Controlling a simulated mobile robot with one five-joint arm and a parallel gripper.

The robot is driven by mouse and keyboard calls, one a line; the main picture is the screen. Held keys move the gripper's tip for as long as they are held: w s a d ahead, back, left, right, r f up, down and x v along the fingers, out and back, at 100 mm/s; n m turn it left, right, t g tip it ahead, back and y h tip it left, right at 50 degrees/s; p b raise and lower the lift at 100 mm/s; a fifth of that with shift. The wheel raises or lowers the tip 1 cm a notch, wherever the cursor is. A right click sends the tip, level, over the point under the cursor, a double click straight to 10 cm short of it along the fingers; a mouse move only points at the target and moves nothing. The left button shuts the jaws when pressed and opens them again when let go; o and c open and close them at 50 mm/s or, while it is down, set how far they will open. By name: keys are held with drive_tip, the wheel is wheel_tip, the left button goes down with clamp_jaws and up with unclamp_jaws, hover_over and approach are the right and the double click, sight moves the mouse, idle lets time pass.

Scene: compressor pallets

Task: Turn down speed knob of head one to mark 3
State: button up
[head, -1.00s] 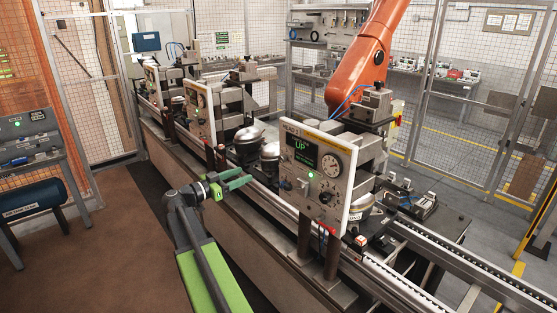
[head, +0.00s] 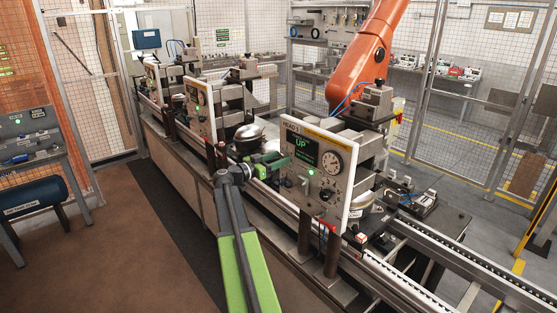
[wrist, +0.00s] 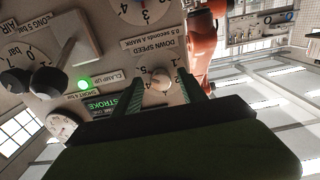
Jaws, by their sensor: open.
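The head one panel (head: 316,170) stands at the middle right in the head view, with a lit screen, a round dial, a green lamp and knobs. My gripper (head: 281,161) is beside the panel's left edge, its arm reaching up from below. My open gripper (wrist: 162,92) has one green finger on each side of that knob in the picture. I cannot tell whether they touch it, nor which mark the knob points to.
In the head view another panel (head: 200,108) stands farther back on the line. An orange robot arm (head: 358,65) hangs behind head one.

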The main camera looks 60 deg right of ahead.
drive_tip(key=shift+c, duration=0.3)
clamp_jaws()
